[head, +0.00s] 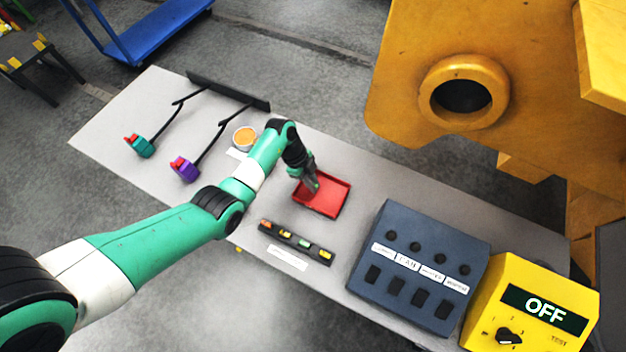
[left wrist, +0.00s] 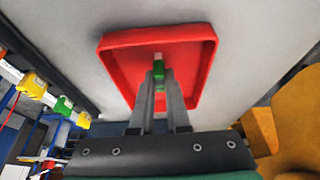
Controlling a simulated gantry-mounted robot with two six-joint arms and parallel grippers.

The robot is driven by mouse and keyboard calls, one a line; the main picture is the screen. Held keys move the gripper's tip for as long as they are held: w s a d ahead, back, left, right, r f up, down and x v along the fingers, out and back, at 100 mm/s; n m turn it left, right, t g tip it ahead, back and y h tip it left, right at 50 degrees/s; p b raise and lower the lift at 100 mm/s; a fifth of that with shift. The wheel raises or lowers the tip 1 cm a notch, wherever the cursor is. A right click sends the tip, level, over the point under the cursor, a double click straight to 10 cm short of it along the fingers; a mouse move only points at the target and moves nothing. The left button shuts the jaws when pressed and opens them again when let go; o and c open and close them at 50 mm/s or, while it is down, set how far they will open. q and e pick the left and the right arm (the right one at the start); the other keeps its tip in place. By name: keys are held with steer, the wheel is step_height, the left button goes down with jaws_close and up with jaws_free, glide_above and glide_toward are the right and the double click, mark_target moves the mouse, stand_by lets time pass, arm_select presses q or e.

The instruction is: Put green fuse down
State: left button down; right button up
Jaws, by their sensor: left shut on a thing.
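My left gripper (head: 314,188) is over the red tray (head: 336,207) in the head view. In the left wrist view, its fingers (left wrist: 159,82) are shut on a green fuse (left wrist: 158,70) with a pale end. The fuse shows against the floor of the red tray (left wrist: 112,42); I cannot tell whether it touches the floor. My right gripper is not in view.
A black fuse strip (head: 296,240) with several coloured fuses lies in front of the tray. A dark blue panel (head: 420,265) and a yellow OFF box (head: 534,305) stand to the right. A small round orange-topped container (head: 245,137) is behind the arm.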

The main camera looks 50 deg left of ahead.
arm_select(q)
steer(key=c, duration=0.9)
jaws_free()
steer(key=shift+f, duration=0.1)
steer(key=shift+r, duration=0.25)
steer(key=p+v, duration=0.4)
steer(key=v, duration=0.7)
steer(key=shift+s+a+r, duration=0.15)
steer(key=shift+a+r, duration=0.05)
steer(key=shift+r, duration=0.15)
